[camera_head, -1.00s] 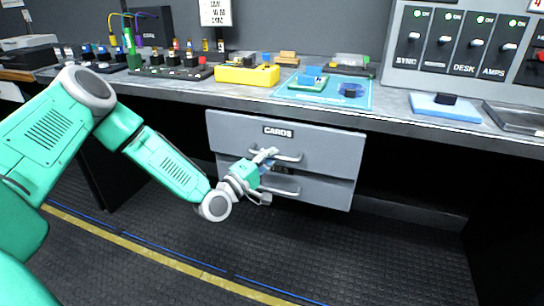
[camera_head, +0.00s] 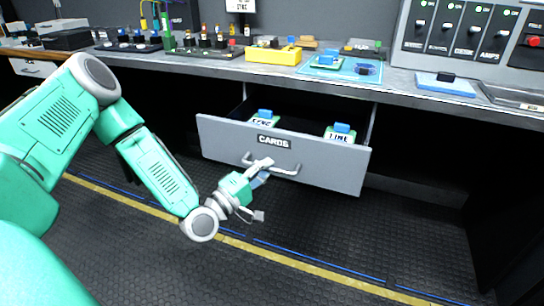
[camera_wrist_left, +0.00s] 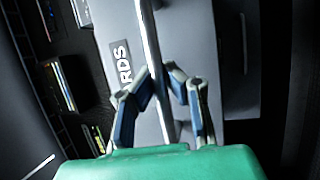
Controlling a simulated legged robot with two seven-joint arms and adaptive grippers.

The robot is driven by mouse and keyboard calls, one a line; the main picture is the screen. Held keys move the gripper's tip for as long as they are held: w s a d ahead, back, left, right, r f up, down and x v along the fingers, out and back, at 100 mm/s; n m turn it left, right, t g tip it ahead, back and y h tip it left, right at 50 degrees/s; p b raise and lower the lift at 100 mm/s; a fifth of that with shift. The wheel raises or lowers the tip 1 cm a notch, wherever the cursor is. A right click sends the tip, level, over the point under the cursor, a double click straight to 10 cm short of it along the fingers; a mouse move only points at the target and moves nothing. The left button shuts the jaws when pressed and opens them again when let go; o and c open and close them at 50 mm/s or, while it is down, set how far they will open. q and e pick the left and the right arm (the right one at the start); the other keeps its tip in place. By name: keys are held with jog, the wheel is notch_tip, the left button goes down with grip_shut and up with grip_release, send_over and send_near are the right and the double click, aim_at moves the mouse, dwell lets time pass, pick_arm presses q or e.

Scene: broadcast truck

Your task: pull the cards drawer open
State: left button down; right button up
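The cards drawer (camera_head: 320,163) is a grey drawer under the counter, with a black "CARDS" label (camera_head: 273,141). It stands pulled out, and its dark inside shows. Two green cards with blue tops and white labels, a left card (camera_head: 264,118) and a right card (camera_head: 340,132), are in it. A metal bar handle (camera_head: 285,170) runs across its front. My left gripper (camera_head: 259,174) is at the left part of the handle. In the left wrist view its fingers (camera_wrist_left: 158,72) close in on both sides of the handle bar (camera_wrist_left: 152,40). My right gripper is out of view.
The counter (camera_head: 405,92) above holds a yellow box (camera_head: 272,56), a blue mat (camera_head: 305,70), a blue pad (camera_head: 445,84) and a switch panel (camera_head: 455,35). The dark floor (camera_head: 300,230) in front of the drawer is clear.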

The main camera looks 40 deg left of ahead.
pick_arm(q)
jog(key=shift+s+d+f, duration=0.15)
jog(key=shift+s, duration=0.5)
jog(key=shift+s+d+f, duration=0.1)
jog(key=shift+s+f, duration=0.05)
jog(key=shift+s, duration=0.45)
jog(key=c, duration=1.6)
grip_release()
jog(key=shift+w, duration=0.1)
jog(key=shift+r, duration=0.1)
jog(key=v, duration=1.2)
